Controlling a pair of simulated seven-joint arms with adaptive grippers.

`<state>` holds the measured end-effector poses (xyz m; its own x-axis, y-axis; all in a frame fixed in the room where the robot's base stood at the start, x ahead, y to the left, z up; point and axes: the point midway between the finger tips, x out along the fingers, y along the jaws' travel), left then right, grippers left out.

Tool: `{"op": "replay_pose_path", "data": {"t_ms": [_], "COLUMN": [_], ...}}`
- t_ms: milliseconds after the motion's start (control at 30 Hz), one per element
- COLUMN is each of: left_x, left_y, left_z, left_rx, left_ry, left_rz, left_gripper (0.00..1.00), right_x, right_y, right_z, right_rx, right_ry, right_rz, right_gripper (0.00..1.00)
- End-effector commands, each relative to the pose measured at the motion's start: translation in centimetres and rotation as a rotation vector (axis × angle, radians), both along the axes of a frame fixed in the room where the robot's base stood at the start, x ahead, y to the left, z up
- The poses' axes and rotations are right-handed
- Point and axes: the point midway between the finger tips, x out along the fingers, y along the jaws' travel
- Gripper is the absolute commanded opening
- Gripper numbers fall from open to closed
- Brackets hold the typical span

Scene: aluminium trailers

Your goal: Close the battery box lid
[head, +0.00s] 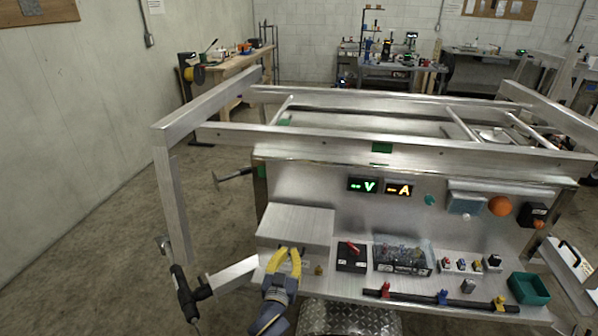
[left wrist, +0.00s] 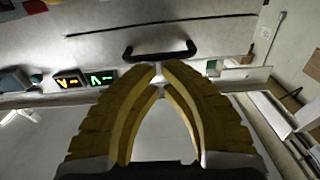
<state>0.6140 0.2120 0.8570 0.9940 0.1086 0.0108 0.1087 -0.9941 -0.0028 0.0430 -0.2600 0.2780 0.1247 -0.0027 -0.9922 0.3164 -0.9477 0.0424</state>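The battery box appears to be the aluminium box (head: 295,222) at the left of the shelf. Its pale upper face shows in the head view, but I cannot clearly tell how its lid stands. My left gripper (head: 289,252) has yellow fingers and is in front of this box. In the left wrist view its fingertips (left wrist: 160,68) come together, with no object clearly between them. A black bar handle (left wrist: 160,50) shows just beyond the tips, and I cannot tell whether they touch it. My right gripper is out of view.
The panel carries a green V display (head: 362,185) and an amber A display (head: 398,190). Right of the gripper are a black switch box (head: 351,258), a clear-covered block (head: 403,257) and a green tray (head: 528,289). The trailer frame rail (head: 330,137) crosses above.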

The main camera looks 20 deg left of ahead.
Motion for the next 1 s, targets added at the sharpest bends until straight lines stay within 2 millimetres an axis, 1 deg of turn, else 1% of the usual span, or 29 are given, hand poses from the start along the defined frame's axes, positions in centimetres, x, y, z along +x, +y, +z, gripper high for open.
{"op": "replay_pose_path", "data": {"t_ms": [167, 400, 500, 633, 800, 867, 933, 1000], "left_x": [0.0, 0.0, 0.0, 0.0, 0.0, -0.1, -0.5, -1.5], "left_y": [0.1, 0.0, 0.0, 0.0, 0.0, 0.1, 0.2, 0.7], "left_z": [2.0, 5.9, 7.3, 8.7, 9.7, 9.7, 9.3, 8.2], "left_rx": [0.002, 0.001, 0.0, 0.001, 0.0, 0.002, 0.013, 0.043], "left_ry": [-0.005, -0.005, -0.004, -0.003, -0.002, 0.0, 0.018, 0.059], "left_rz": [0.0, 0.0, -0.001, 0.0, 0.0, 0.0, 0.004, 0.012], "left_gripper": [0.0, 0.0, 0.0, 0.0, 0.0, 0.0, 0.0, 0.0], "right_x": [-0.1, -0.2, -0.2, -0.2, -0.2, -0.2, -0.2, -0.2], "right_y": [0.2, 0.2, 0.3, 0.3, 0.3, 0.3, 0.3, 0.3], "right_z": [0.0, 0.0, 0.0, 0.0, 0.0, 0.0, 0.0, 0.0], "right_rx": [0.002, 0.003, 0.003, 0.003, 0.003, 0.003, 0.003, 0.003], "right_ry": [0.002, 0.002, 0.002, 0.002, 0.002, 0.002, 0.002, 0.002], "right_rz": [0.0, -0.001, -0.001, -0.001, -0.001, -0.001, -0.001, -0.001], "right_gripper": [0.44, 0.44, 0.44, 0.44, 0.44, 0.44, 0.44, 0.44]}}
